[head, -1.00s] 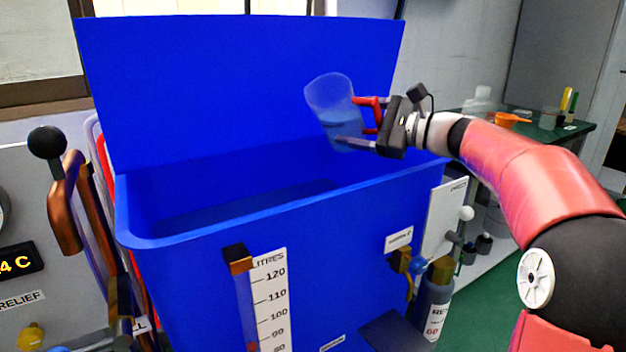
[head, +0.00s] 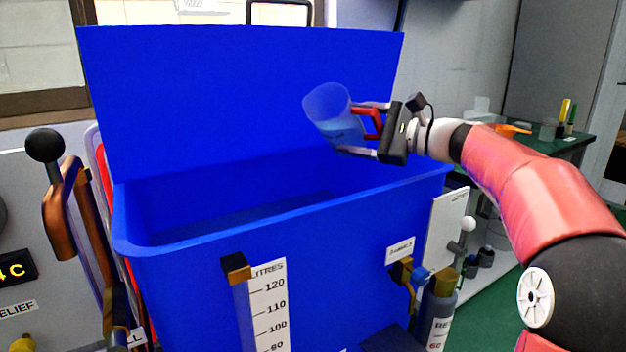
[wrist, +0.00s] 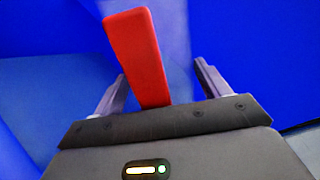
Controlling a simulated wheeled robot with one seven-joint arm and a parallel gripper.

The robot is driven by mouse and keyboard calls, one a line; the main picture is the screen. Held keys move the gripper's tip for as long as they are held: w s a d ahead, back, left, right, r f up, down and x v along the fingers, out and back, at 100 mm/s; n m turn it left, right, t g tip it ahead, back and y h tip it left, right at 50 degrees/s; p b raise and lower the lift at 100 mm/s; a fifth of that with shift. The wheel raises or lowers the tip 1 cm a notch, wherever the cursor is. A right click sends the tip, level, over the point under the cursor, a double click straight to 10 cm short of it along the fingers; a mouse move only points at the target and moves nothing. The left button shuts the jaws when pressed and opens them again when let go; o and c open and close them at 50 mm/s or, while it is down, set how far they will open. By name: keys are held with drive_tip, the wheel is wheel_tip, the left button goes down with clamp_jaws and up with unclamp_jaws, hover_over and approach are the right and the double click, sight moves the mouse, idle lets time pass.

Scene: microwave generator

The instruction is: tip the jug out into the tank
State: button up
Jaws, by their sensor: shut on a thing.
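A clear jug (head: 330,112) with a red handle (head: 374,122) is held above the right part of the open blue tank (head: 250,270). The jug is tilted, with its mouth towards the upper left. It looks bluish, and I cannot tell how much liquid is in it. My gripper (head: 366,128) is at the right of the jug, shut on its red handle. In the wrist view the red handle (wrist: 138,58) stands between the two fingers of my gripper (wrist: 160,85). The tank's inside floor is mostly hidden by its front wall.
The tank's raised blue lid (head: 240,95) stands behind the jug. A litre scale (head: 268,305) is on the tank's front. A lever with a black knob (head: 45,145) is at the left. A green bench (head: 560,145) with small items stands at the right.

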drive_tip(key=shift+w+r+n, duration=0.1)
drive_tip(key=shift+r+n, duration=0.4)
drive_tip(key=shift+f+n+b, duration=0.1)
drive_tip(key=shift+n+b, duration=0.8)
drive_tip(key=shift+b, duration=0.35)
drive_tip(key=shift+f+n+b, duration=0.8)
drive_tip(key=shift+b, duration=0.9)
idle(0.6)
drive_tip(key=shift+s+a+r+n+b, duration=0.25)
drive_tip(key=shift+s+r+n+b, duration=0.35)
drive_tip(key=shift+n, duration=0.3)
idle(1.3)
drive_tip(key=shift+s+a+r+n, duration=0.1)
drive_tip(key=shift+s+r+n, duration=0.15)
drive_tip(key=shift+r+n, duration=0.6)
idle(0.9)
